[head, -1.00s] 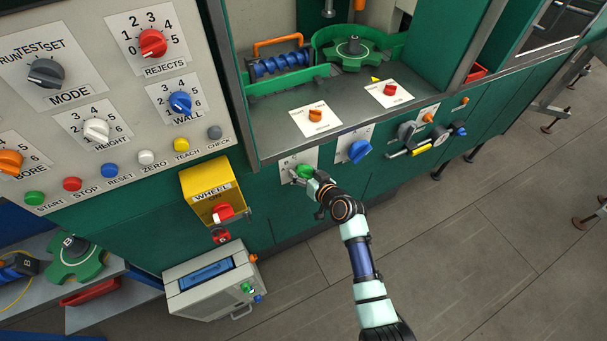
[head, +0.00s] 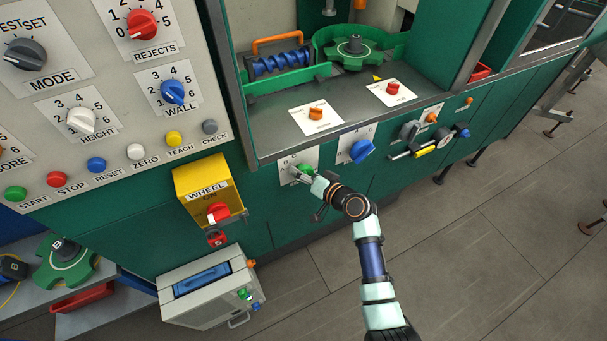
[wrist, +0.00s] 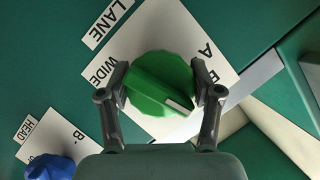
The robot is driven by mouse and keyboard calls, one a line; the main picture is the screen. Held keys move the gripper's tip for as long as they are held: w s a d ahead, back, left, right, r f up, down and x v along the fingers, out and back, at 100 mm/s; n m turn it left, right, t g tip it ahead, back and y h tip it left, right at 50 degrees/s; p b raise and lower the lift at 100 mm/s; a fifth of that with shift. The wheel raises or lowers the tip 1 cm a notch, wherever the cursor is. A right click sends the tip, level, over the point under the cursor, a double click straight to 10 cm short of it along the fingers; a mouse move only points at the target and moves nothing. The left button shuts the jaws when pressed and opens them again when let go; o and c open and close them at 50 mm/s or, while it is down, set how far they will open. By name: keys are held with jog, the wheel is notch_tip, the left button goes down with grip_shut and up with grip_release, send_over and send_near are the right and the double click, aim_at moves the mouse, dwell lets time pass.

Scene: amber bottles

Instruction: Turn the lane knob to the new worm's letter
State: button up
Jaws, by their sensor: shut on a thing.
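The green lane knob (wrist: 155,78) sits on a white plate (wrist: 180,25) marked LANE, with WIDE, A and B around it in the wrist view. My gripper (wrist: 160,92) is shut on the knob, one finger on each side. The knob's white pointer mark (wrist: 178,106) is at its lower right, close to the right finger, which partly covers the B. In the head view the knob (head: 306,169) is partly hidden by my gripper (head: 311,178). A blue worm (head: 278,63) lies on the machine deck; I see no letter on it. A dark tag (head: 12,268) at lower left reads B.
A blue knob (head: 361,150) stands right of the lane knob. The yellow WHEEL switch box (head: 207,185) is at the left. A green star wheel (head: 66,262) lies on the cart.

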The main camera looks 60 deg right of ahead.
jog(key=o, duration=1.1)
jog(key=shift+o, duration=0.2)
jog(key=shift+s, duration=0.15)
jog(key=v, duration=1.1)
jog(key=shift+s+a, duration=0.2)
jog(key=shift+s, duration=0.1)
jog(key=shift+r, duration=0.1)
